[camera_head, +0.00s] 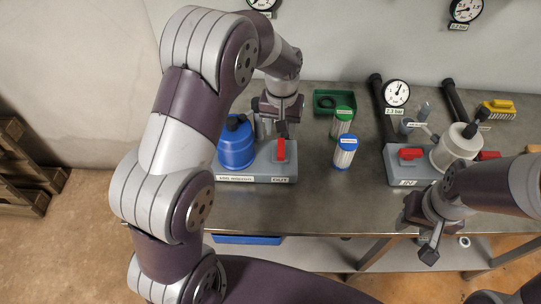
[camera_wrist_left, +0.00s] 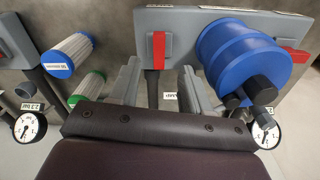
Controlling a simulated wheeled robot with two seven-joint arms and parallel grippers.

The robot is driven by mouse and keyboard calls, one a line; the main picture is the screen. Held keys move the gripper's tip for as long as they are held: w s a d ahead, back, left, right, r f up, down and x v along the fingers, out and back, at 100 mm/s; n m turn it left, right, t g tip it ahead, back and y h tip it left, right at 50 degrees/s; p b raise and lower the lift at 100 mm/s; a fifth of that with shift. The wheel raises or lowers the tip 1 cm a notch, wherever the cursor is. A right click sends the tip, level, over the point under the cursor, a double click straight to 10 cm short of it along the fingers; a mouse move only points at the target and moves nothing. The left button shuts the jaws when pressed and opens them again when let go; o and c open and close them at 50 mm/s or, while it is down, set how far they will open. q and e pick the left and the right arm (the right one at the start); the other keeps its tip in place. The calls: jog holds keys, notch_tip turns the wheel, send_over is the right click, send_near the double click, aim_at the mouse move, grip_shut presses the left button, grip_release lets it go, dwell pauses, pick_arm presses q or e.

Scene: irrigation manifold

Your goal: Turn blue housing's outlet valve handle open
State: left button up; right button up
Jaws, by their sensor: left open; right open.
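The blue housing (camera_head: 236,146) stands on a grey base block (camera_head: 262,168) at the left of the bench; it also shows in the left wrist view (camera_wrist_left: 240,58). A red valve handle (camera_head: 281,151) sits on the block just right of it and shows in the left wrist view (camera_wrist_left: 158,52). Another red handle (camera_wrist_left: 297,54) is on the housing's far side. My left gripper (camera_head: 279,120) is open behind the first handle, its fingers either side of the handle's line in the wrist view, apart from it. My right gripper (camera_head: 417,236) is open and empty, near the bench's front edge.
Green-capped (camera_head: 342,121) and blue-capped (camera_head: 345,152) cartridges stand right of the block. A green tray (camera_head: 334,103) lies behind. A second manifold with a white housing (camera_head: 455,147) and red handles (camera_head: 411,153) stands right, with a gauge (camera_head: 396,93). Front-middle bench is clear.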

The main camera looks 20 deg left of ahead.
aim_at(281, 147)
pick_arm(q)
jog(key=f, duration=0.3)
jog(key=w+f+n+p, duration=0.1)
jog(key=f, duration=0.2)
jog(key=w+f+n+p, duration=0.1)
jog(key=f, duration=0.1)
jog(key=shift+w+a+f, duration=0.1)
jog(key=shift+a+f, duration=0.1)
jog(key=shift+f, duration=0.8)
grip_shut()
pick_arm(e)
jog(key=shift+s+a+r, duration=0.15)
jog(key=shift+r, duration=0.2)
jog(key=shift+s+a+r, duration=0.15)
jog(key=shift+r, duration=0.2)
